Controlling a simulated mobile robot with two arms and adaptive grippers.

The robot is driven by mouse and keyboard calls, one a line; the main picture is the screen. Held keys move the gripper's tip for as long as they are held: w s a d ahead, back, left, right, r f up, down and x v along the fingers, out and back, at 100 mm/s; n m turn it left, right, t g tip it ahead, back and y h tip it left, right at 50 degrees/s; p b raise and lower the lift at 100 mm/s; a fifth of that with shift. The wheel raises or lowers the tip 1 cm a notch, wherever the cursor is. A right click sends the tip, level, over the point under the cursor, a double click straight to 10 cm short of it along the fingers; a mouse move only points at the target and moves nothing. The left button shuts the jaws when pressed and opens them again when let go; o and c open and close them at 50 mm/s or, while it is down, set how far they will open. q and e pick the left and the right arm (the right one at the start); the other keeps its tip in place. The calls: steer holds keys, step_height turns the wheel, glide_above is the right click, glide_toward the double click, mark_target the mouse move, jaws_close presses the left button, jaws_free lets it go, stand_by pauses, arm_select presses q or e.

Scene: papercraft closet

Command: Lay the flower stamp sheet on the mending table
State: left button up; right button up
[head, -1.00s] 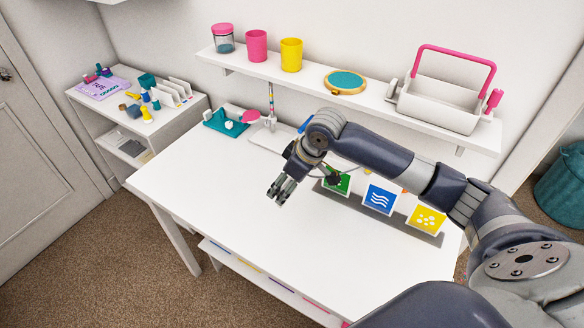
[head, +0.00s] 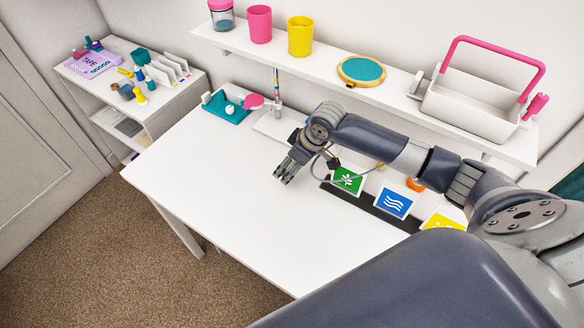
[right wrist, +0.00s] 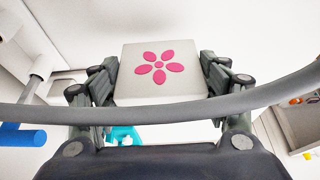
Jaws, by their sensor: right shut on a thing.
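My right gripper (head: 284,176) is over the white mending table (head: 215,205), near the middle of its length. In the right wrist view its fingers (right wrist: 160,82) are shut on the flower stamp sheet (right wrist: 135,84), a white square piece with a pink flower. The sheet sits between both fingers. In the head view I cannot make the sheet out at the gripper, and I cannot tell its exact height above the table. My left gripper is not in view.
Cards in green (head: 348,180), blue (head: 393,200) and yellow (head: 442,222) stand in a dark rack on the table's right side. A teal tray (head: 228,108) is at the back left. A wall shelf (head: 310,62) hangs behind. The table's front left is bare.

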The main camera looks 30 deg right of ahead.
step_height(320, 180, down, 2)
steer(key=shift+f, duration=0.25)
steer(key=o, duration=1.1)
steer(key=shift+c, duration=0.2)
steer(key=shift+r, duration=0.25)
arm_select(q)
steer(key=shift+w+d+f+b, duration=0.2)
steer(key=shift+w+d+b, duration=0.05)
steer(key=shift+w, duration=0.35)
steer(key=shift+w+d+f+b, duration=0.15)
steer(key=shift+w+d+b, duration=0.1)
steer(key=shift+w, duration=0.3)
arm_select(e)
steer(key=v, duration=1.1)
steer(key=shift+s+r, duration=0.2)
steer(key=shift+r, duration=0.1)
steer(key=shift+d, duration=0.1)
